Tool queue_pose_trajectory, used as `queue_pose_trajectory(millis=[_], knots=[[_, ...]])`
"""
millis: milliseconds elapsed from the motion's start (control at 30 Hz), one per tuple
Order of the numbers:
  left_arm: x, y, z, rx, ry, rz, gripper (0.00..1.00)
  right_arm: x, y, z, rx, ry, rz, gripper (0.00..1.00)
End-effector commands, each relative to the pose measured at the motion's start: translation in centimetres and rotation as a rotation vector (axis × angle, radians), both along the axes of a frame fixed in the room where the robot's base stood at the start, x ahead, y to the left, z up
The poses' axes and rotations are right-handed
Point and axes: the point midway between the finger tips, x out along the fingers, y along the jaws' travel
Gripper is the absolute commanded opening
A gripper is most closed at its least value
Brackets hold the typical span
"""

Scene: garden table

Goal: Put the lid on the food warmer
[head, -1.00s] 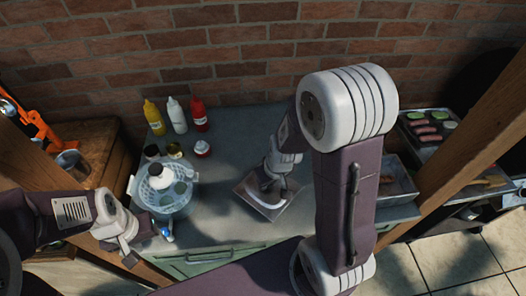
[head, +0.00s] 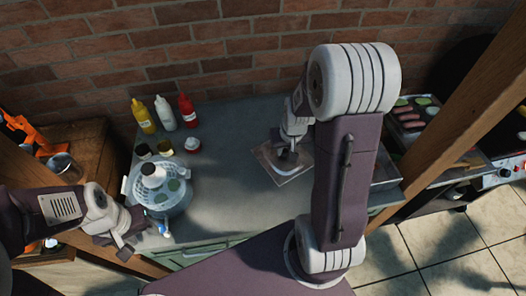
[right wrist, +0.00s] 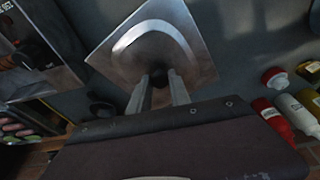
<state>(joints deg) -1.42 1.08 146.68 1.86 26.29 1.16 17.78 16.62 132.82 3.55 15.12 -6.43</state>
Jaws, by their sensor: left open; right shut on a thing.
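The lid (head: 297,175) is a square, shiny metal plate with a dark knob (right wrist: 159,78). My right gripper (head: 287,154) is shut on this knob and holds the lid over the middle-right of the table. In the right wrist view the lid (right wrist: 190,38) tilts across the top, with the fingers on the knob. The food warmer (head: 385,172) is a metal box at the table's right end, mostly hidden behind my right arm. A metal box edge also shows at the left of the right wrist view. My left gripper (head: 128,247) is open and empty near the table's front left corner.
A white colander (head: 135,190) with items stands at the table's left. Yellow (head: 142,116), white (head: 165,113) and red (head: 187,110) bottles stand along the back, with small jars before them.

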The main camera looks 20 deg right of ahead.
Motion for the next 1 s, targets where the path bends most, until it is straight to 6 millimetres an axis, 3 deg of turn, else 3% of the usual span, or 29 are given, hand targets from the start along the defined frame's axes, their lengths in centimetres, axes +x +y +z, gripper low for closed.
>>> queue_pose_trajectory(millis=[200,333,533,767,1000], knots=[[0.0,0.0,0.5,0.0,0.0,0.0,0.46,4.2,2.5,-2.9,0.001,0.001,0.006,0.0],[0.0,0.0,0.5,0.0,0.0,0.0,0.46,5.8,3.3,-4.0,0.0,0.0,0.002,0.0],[0.0,0.0,0.5,0.0,0.0,0.0,0.46,6.3,3.6,-4.4,0.0,-0.001,0.0,0.0],[0.0,0.0,-0.4,0.0,0.0,0.0,0.46,6.3,3.5,-8.2,0.0,0.0,0.0,0.0],[0.0,0.0,-0.3,0.0,0.0,0.0,0.46,6.3,3.5,-8.3,0.001,-0.001,0.0,0.0]])
